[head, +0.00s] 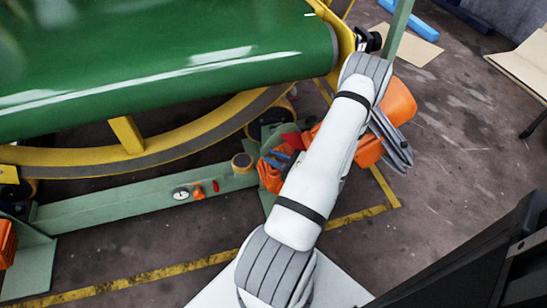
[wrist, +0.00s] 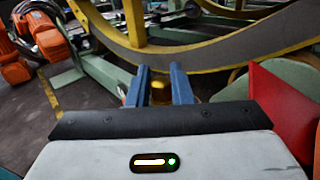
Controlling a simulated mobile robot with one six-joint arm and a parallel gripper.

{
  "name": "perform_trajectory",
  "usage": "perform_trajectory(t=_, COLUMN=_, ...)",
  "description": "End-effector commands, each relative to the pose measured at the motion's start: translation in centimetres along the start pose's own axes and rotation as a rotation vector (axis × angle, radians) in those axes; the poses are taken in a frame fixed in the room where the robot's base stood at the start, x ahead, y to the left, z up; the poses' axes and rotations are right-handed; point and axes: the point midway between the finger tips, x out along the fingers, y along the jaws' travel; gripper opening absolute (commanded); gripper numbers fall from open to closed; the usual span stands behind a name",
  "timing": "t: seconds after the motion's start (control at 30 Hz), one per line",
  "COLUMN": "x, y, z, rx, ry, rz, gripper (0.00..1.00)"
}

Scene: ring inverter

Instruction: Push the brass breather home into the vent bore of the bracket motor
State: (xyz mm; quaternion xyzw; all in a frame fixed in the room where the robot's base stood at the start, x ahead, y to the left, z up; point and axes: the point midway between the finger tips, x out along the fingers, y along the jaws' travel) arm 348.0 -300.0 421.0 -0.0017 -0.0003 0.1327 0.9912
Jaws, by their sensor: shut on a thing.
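My gripper (wrist: 160,88) shows in the wrist view with its two blue fingers on either side of a small brass piece (wrist: 159,93), which looks like the breather. In the head view, my gripper's blue fingers (head: 276,158) are beside a small orange body (head: 268,178) near the green frame. I cannot tell whether that body is the bracket motor. Other orange motor-like bodies (wrist: 50,46) stand at the left of the wrist view. The vent bore is not discernible in either view.
The yellow ring (head: 140,165) curves beneath the green drum (head: 170,55), and crosses ahead of the fingers in the wrist view. A green beam (head: 120,204) carries a gauge (head: 180,194) and a brown cylinder (head: 242,162). A red panel (wrist: 280,112) is close on the right.

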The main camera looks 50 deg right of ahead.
Motion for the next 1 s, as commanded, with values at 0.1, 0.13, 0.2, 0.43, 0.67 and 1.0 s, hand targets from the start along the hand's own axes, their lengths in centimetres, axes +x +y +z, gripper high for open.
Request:
perform_trajectory(t=0.1, x=-0.1, y=0.0, z=-0.1, rx=0.000, ry=0.000, rz=-0.001, gripper=0.00)
perform_trajectory(t=0.13, x=-0.1, y=0.0, z=-0.1, rx=0.000, ry=0.000, rz=-0.001, gripper=0.00)
perform_trajectory(t=0.2, x=-0.1, y=0.0, z=-0.2, rx=0.000, ry=0.000, rz=-0.001, gripper=0.00)
perform_trajectory(t=0.43, x=0.0, y=0.0, z=-0.8, rx=0.000, ry=0.000, rz=-0.001, gripper=0.00)
perform_trajectory(t=0.67, x=0.0, y=0.0, z=-1.4, rx=0.000, ry=0.000, rz=-0.001, gripper=0.00)
perform_trajectory(t=1.0, x=0.0, y=0.0, z=-2.3, rx=0.000, ry=0.000, rz=-0.001, gripper=0.00)
